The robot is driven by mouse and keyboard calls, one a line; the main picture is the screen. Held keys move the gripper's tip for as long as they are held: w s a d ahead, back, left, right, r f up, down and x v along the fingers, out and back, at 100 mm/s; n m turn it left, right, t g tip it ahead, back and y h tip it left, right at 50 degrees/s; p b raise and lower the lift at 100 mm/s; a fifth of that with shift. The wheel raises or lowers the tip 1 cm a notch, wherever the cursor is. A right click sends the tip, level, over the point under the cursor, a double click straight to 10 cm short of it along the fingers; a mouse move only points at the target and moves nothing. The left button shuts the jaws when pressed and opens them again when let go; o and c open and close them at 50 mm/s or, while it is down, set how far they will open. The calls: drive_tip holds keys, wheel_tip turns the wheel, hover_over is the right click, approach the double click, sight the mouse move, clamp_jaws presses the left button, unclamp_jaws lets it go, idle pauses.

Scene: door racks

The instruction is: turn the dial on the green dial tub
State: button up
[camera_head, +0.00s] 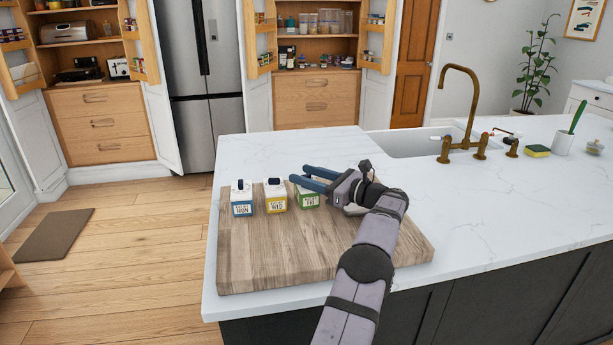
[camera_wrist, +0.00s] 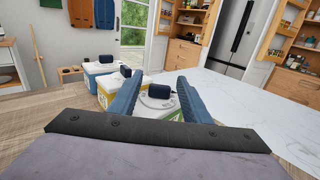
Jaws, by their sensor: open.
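The green dial tub (camera_head: 309,201) stands at the right end of a row of three tubs on the wooden board. Its label shows low on its front; my gripper hides most of its top in the head view. In the wrist view its round white dial has a dark knob (camera_wrist: 158,91). My gripper (camera_head: 298,176) is open, its two blue fingers on either side of the knob with gaps between. The fingers also show in the wrist view (camera_wrist: 157,84). I cannot tell whether the fingers are down at knob height.
A blue tub (camera_head: 241,202) and a yellow tub (camera_head: 275,199) stand close to the left on the wooden board (camera_head: 300,258). A sink with a brass tap (camera_head: 462,125) lies behind.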

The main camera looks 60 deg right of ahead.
drive_tip(key=shift+s+b, duration=1.15)
drive_tip(key=shift+s, duration=2.5)
